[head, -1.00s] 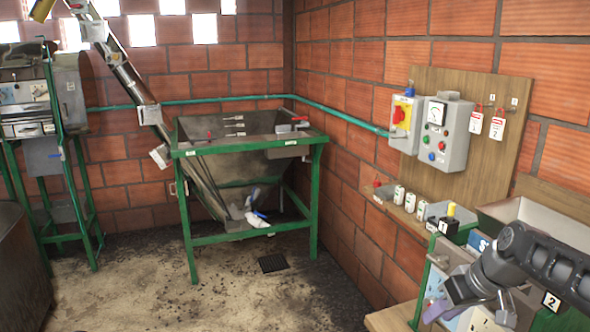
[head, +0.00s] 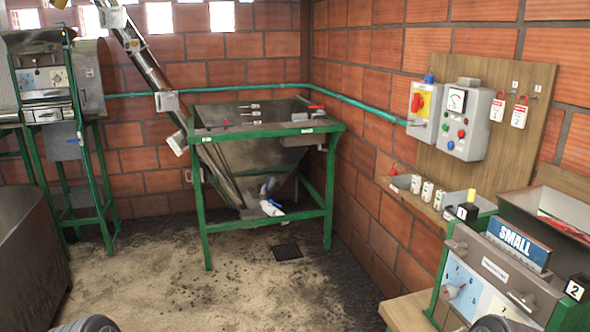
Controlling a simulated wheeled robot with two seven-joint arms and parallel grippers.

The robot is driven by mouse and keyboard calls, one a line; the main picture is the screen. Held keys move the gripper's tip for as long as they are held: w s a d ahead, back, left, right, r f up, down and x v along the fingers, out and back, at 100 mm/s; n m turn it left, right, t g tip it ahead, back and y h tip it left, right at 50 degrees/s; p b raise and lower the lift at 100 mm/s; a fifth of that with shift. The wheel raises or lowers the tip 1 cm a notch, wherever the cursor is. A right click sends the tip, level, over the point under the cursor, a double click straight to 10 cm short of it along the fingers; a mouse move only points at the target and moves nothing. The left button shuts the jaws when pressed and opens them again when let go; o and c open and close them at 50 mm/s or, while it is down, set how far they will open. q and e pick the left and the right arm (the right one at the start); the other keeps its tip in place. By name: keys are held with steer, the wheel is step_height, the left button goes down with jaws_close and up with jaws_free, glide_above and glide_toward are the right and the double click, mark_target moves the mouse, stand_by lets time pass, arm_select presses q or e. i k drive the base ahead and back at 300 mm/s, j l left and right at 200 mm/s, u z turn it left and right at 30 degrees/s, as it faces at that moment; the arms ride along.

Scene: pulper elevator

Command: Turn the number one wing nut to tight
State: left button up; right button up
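The green-framed machine (head: 438,268) at the lower right carries a number 1 tag (head: 462,212) at its back left corner and a number 2 tag (head: 574,290) at its front right corner. A black block with a yellow-topped post (head: 471,198) stands beside the number 1 tag. I cannot make out a wing nut's shape or turn there. Neither gripper's fingers are in view.
A blue SMALL sign (head: 519,243) stands on the machine, above a front panel with a dial (head: 453,290). A control box (head: 466,122) and red-white tags (head: 519,114) hang behind it. A green-framed hopper (head: 262,135) stands mid-room. The floor before it is clear.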

mark_target(460, 249)
steer(key=i+j, duration=0.1)
steer(key=j, duration=0.8)
steer(key=i+j+z, duration=0.1)
steer(key=z, duration=1.6)
